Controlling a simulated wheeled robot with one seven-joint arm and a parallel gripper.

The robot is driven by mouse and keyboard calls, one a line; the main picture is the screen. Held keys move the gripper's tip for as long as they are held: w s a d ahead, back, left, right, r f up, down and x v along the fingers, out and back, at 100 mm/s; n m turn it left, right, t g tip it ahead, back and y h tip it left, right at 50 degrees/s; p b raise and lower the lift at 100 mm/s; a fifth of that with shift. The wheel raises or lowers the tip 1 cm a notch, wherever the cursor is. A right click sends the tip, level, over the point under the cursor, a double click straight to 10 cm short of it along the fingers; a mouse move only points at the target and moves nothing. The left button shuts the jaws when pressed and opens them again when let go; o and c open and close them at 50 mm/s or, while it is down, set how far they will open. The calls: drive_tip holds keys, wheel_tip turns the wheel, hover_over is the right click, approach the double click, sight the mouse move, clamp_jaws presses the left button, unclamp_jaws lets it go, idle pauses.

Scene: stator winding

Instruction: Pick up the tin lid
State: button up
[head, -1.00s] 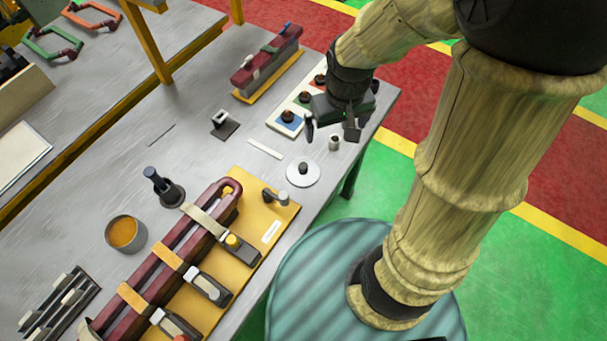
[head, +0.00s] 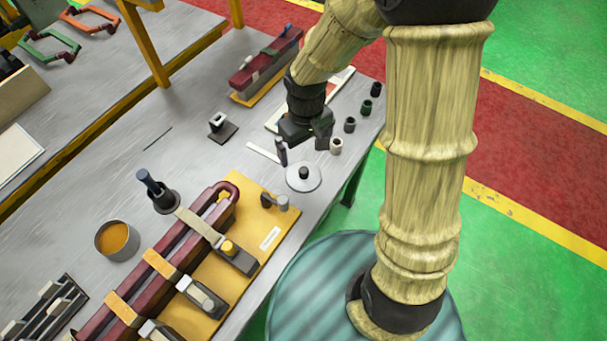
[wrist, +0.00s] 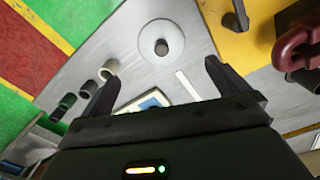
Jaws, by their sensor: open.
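The tin lid (head: 304,183) is a pale round disc with a dark knob in its middle. It lies flat on the grey bench near the bench's right edge. The wrist view shows the lid (wrist: 174,36) whole, ahead of the fingertips and roughly centred between them. My gripper (head: 302,147) is open and empty, above the bench just behind the lid in the head view. In the wrist view my gripper (wrist: 160,72) has its two fingers wide apart, not touching the lid. An open tin (head: 113,234) with orange contents stands at the left.
A yellow fixture (head: 262,222) with a dark red coil is left of and in front of the lid. A white strip (head: 262,152) lies close to the lid. Several small dark cylinders and a pale one (head: 336,146) stand at the right edge. Bare bench lies left of the lid.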

sight(303, 170)
wheel_tip(303, 170, down, 6)
drive_tip(key=shift+f, duration=0.25)
drive_tip(key=shift+w+a+f+p, duration=0.1)
drive_tip(key=shift+a+f+p, duration=0.05)
drive_tip(key=shift+f, duration=1.15)
drive_tip(key=shift+w+a+f+p, duration=0.1)
drive_tip(key=shift+f+p, duration=0.05)
drive_tip(key=shift+f, duration=1.15)
drive_tip(key=c, duration=0.8)
drive_tip(key=shift+r, duration=0.1)
wheel_tip(303, 170, up, 10)
drive_tip(key=shift+f, duration=0.1)
